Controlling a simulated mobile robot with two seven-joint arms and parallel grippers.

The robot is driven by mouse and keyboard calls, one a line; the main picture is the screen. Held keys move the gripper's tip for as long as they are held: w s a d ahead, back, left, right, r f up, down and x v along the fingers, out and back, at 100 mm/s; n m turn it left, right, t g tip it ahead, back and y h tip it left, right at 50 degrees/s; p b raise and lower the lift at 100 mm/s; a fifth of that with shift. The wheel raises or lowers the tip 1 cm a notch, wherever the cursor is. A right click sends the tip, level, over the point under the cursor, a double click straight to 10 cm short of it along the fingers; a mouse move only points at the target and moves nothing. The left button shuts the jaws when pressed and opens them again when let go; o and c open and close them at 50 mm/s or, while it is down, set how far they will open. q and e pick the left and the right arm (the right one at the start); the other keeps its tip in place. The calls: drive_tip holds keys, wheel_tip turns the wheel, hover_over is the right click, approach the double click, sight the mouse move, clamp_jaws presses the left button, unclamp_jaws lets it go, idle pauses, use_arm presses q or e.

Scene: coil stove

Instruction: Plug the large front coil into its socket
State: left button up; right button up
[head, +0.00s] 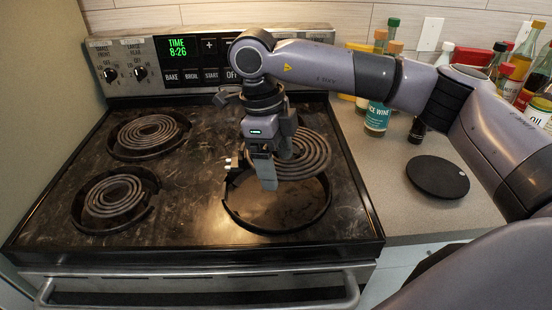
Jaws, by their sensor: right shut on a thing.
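The large front coil (318,157) is a grey spiral element, held tilted above the rear edge of the front right burner bowl (277,232). My right gripper (268,180) comes down from above and is shut on the coil near its left side; the fingers hide part of it. The bowl is a dark, empty round recess with a raised rim. A small light-coloured piece, perhaps the socket or the coil's plug (233,163), shows at the bowl's upper left; I cannot tell which. My left gripper is not in view.
Two coils sit in the left burners, a rear one (149,135) and a front one (115,195). The control panel (205,62) stands behind. Bottles (377,117) and a black disc (437,177) are on the right counter. The stove handle (200,292) runs along the front.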

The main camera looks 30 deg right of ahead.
drive_tip(key=shift+w+r, duration=0.1)
drive_tip(key=shift+w, duration=0.4)
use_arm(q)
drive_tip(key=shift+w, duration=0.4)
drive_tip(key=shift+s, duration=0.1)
use_arm(e)
drive_tip(key=shift+s, duration=0.1)
use_arm(q)
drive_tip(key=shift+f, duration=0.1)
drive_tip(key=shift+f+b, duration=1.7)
drive_tip(key=shift+b, duration=0.05)
use_arm(e)
drive_tip(key=shift+f, duration=2.1)
use_arm(q)
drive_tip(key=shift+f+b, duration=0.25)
drive_tip(key=shift+b, duration=0.05)
use_arm(e)
drive_tip(key=shift+f, duration=0.25)
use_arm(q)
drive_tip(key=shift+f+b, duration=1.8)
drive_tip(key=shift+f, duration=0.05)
use_arm(e)
drive_tip(key=shift+f, duration=2.45)
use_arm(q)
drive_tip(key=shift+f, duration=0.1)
use_arm(e)
drive_tip(key=shift+w+a+f, duration=0.1)
drive_tip(key=shift+w+a, duration=0.3)
drive_tip(key=shift+a, duration=0.4)
